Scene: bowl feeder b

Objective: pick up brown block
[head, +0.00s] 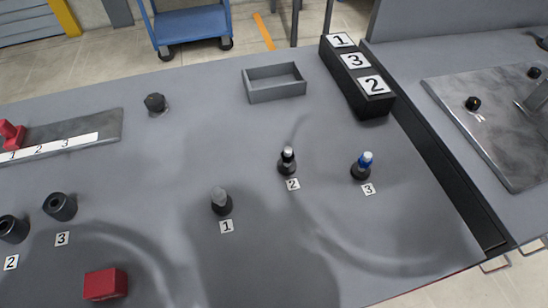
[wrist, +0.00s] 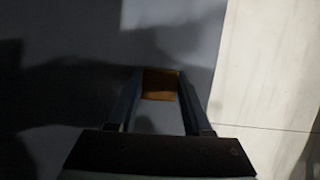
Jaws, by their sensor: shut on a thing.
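The brown block (wrist: 160,86) shows in the wrist view, small and orange-brown, between the fingertips of my gripper (wrist: 160,76). Both fingers touch its sides, and the gripper is shut on it. How high the block is above the dark grey surface is hard to tell. Neither the block nor my gripper is in the head view.
In the wrist view a pale floor (wrist: 265,75) lies right of the grey surface's edge. The head view shows a grey table with a red block (head: 106,284), a grey open tray (head: 275,83), numbered pegs (head: 221,202), and a black numbered box (head: 357,78).

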